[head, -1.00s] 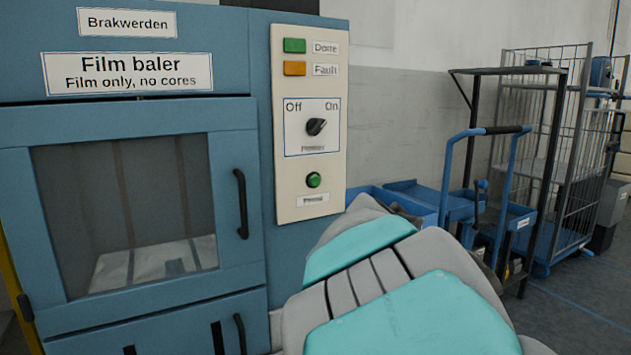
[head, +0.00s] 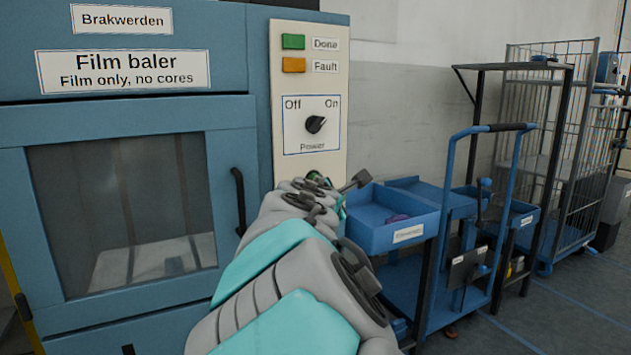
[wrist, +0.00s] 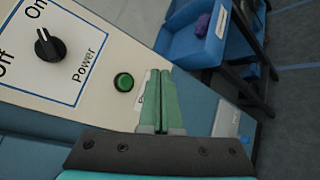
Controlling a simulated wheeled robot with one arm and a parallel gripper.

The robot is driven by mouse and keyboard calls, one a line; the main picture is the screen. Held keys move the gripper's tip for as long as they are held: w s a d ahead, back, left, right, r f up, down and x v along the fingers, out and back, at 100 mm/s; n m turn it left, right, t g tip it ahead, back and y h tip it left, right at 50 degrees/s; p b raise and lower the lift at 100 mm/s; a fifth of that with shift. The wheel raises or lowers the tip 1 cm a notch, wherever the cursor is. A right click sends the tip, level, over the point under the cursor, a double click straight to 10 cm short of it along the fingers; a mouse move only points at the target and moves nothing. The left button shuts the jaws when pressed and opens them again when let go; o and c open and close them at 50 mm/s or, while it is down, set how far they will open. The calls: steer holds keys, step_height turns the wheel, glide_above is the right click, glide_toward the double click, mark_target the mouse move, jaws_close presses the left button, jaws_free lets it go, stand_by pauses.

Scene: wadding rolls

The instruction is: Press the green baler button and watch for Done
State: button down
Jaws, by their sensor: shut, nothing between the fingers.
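The green baler button (wrist: 124,82) shows in the wrist view on the cream control panel (wrist: 115,25). My gripper (wrist: 160,73) is shut and empty, its green fingertips just right of the button. I cannot tell how far they are from the panel, but they do not cover the button. In the head view my arm hides most of the button area. The green Done lamp (head: 293,42) and orange Fault lamp (head: 294,65) are at the panel's top; I cannot tell whether either is lit. The black Power knob (head: 315,124) points towards On.
The blue film baler (head: 226,60) has a closed windowed door with a dark handle (head: 240,203). Right of the panel stand a blue cart with a tray (head: 375,238) and a wire cage trolley (head: 535,110). Floor is open at the lower right.

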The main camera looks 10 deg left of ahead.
mark_target(314, 179)
steer(key=shift+w, duration=0.1)
steer(key=w+a, duration=0.4)
steer(key=w, duration=0.3)
steer(key=shift+a, duration=0.4)
steer(key=shift+w+a+p, duration=0.1)
steer(key=shift+w+p, duration=0.1)
steer(key=shift+p, duration=0.2)
stand_by(1.6)
steer(key=shift+w+a, duration=0.15)
steer(key=shift+w, duration=0.05)
